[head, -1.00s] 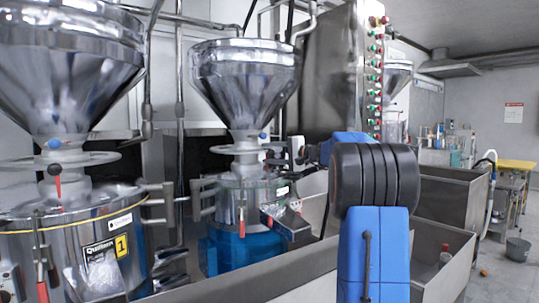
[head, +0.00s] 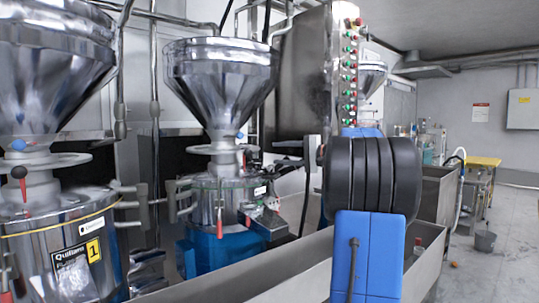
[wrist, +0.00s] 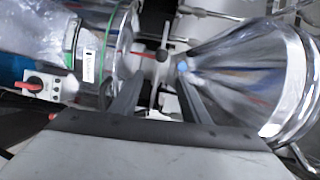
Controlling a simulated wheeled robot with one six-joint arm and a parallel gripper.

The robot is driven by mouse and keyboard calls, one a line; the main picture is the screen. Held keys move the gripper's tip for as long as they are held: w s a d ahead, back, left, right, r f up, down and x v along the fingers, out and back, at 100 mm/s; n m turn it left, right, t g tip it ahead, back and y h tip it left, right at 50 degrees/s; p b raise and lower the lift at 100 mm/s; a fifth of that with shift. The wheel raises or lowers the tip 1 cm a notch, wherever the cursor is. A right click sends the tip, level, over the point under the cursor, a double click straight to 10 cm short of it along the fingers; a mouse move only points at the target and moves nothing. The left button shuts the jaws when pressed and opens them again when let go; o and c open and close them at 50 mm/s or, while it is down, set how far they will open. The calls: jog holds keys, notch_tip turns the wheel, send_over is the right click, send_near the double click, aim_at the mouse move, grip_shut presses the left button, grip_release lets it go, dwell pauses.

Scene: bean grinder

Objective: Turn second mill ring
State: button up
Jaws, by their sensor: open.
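The second mill (head: 225,205) has a blue base and a steel hopper (head: 222,80). Its flat metal ring (head: 208,150) sits around the neck below the hopper. In the wrist view the mill lies sideways, with its body (wrist: 95,50) at left and the hopper (wrist: 245,75) at right. There the ring shows edge-on near the neck, with a dark knob (wrist: 162,56) beside it. My gripper (wrist: 160,78) is open, its two fingers reaching toward the neck and ring. Whether it touches the ring I cannot tell. In the head view my arm largely hides the gripper.
Another mill (head: 65,240), labelled 1, stands at left with its own hopper. A steel trough (head: 290,268) runs in front of the second mill. A button panel (head: 349,70) stands behind. A bucket (head: 485,241) and open floor lie at far right.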

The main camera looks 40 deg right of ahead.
jog(key=shift+v, duration=1)
jog(key=s+a+f+n+g, duration=0.25)
jog(key=a+f, duration=0.25)
jog(key=a, duration=0.5)
jog(key=s+a+f+n+g+h, duration=0.1)
jog(key=s+a+f+g, duration=0.2)
jog(key=a+f, duration=0.55)
jog(key=s+a+f+n+g, duration=0.1)
jog(key=s+a+f+g, duration=0.2)
jog(key=a, duration=0.9)
jog(key=s+a+f+n+g+h, duration=0.1)
jog(key=s+a+f+n+h, duration=0.2)
jog(key=s+f, duration=0.7)
jog(key=s+a+f+n+g+h, duration=0.1)
jog(key=s+a+f+n+h, duration=0.2)
jog(key=s+f, duration=0.7)
jog(key=s+a+n, duration=0.1)
jog(key=s+n, duration=0.1)
jog(key=s, duration=0.2)
jog(key=shift+s+a+f+g, duration=0.2)
jog(key=shift+s+a+g, duration=0.05)
jog(key=shift+s+g, duration=0.1)
